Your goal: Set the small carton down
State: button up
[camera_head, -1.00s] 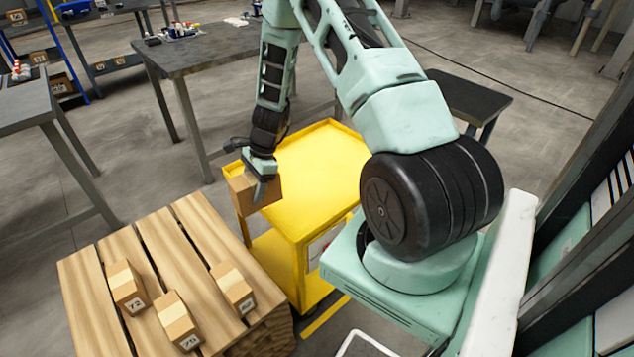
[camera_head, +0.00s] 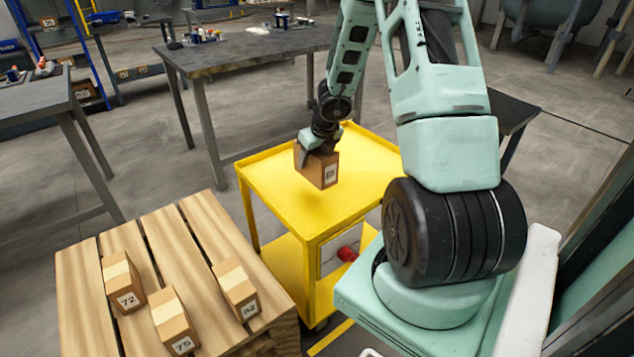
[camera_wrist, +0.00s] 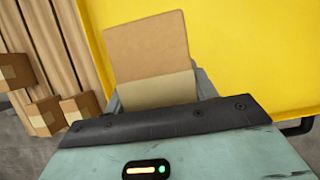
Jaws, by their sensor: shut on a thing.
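The small carton (camera_head: 317,168) is brown with a white label that seems to read 65. My gripper (camera_head: 318,147) is shut on it from above and holds it over the top of the yellow cart (camera_head: 272,182). The carton seems to hang a little above the cart's top, which is otherwise bare. In the wrist view the carton (camera_wrist: 148,60) shows its brown face and a paler tape band, with the yellow surface (camera_wrist: 240,50) beside it. The fingertips are mostly hidden by the carton.
A wooden pallet (camera_head: 180,240) stands at the lower left with three cartons on it, marked 72 (camera_head: 123,282), 75 (camera_head: 173,322) and a third (camera_head: 236,288). A dark table (camera_head: 250,62) stands behind the cart. A red object (camera_head: 347,253) shows beneath the cart's top.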

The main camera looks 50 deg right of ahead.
jog(key=shift+f+b, duration=2.6)
jog(key=shift+f, duration=0.85)
jog(key=shift+f, duration=0.15)
jog(key=o, duration=1.4)
jog(key=shift+o, duration=0.2)
